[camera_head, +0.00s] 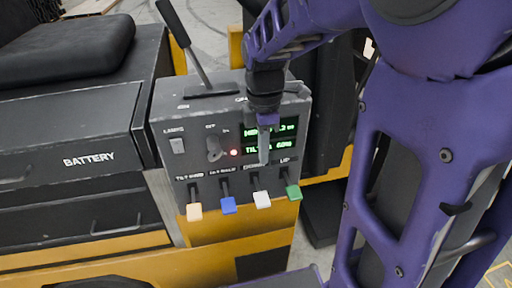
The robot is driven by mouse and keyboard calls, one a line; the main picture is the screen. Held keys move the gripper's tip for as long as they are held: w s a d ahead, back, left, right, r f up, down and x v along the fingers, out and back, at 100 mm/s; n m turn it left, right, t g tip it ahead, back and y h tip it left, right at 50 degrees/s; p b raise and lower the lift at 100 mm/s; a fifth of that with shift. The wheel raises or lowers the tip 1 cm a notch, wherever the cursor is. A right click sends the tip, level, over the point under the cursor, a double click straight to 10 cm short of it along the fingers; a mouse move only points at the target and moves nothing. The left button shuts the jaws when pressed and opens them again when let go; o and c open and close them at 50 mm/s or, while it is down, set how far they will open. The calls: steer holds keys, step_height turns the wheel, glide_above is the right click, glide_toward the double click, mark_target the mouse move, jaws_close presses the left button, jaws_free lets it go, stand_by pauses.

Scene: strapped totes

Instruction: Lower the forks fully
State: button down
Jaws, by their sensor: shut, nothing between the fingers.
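A grey control panel (164,130) stands on the yellow and black truck. Along its lower edge are a tan lever (194,211), a blue lever (228,205), a white lever (262,199) and a green lever (293,192). The label above the white one seems to read DOWN, and the green one is marked UP. A green display (287,127) shows height and tilt lines, partly hidden by my gripper. My gripper (264,158) points down in front of the panel, shut and empty, above the white lever and apart from it. The forks are not in view.
A red light (234,153) glows beside a key switch (214,148). A tall black lever (185,40) rises from the panel's top. A black seat (65,45) and a battery box (70,130) are at left. My purple arm covers much of the right side.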

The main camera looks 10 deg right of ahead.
mark_target(263, 199)
stand_by(0.4)
step_height(263, 199, down, 14)
steer(key=shift+r+b, duration=0.1)
steer(key=shift+b, duration=0.55)
